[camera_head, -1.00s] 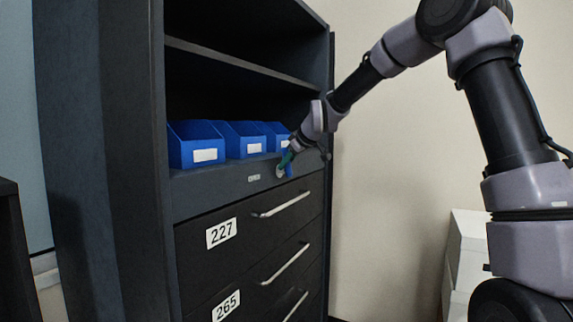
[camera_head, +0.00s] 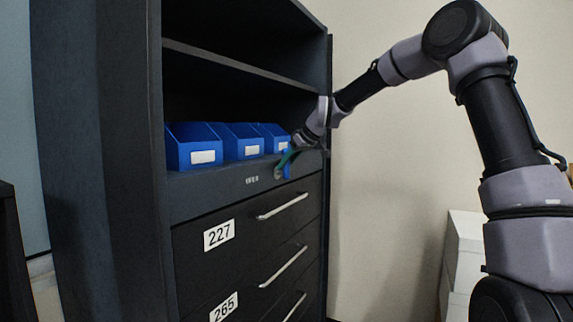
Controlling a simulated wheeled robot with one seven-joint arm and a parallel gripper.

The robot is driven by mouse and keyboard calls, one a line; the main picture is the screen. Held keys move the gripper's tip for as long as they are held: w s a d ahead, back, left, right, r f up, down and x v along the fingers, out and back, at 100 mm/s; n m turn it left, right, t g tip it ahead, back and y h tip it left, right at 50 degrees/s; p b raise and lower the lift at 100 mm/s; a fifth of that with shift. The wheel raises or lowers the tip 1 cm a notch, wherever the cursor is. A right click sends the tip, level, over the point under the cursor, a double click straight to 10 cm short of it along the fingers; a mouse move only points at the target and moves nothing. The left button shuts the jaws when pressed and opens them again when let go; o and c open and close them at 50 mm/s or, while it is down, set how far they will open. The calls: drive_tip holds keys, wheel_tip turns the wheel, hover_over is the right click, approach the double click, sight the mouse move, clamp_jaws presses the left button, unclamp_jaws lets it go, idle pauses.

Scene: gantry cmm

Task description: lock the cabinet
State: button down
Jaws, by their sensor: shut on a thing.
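The dark cabinet (camera_head: 140,200) fills the left and middle of the view, with open shelves above and closed drawers below. A lock (camera_head: 278,174) sits on the strip above the top drawer, near its right end. My gripper (camera_head: 291,152) is at that strip, shut on a small green key-like piece (camera_head: 284,162) that reaches toward the lock. A blue tag (camera_head: 287,168) hangs there beside it. The fingertips are small, and I cannot tell how far the green piece is in the lock.
Three blue bins (camera_head: 193,147) with white labels stand on the shelf just above the strip, close to my gripper. The drawers have bar handles (camera_head: 282,207) that stick out. White boxes (camera_head: 463,260) stand by the wall at right.

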drive_tip(key=c, duration=0.6)
unclamp_jaws()
drive_tip(key=v, duration=1)
drive_tip(key=shift+d+r, duration=0.2)
drive_tip(key=shift+r, duration=0.05)
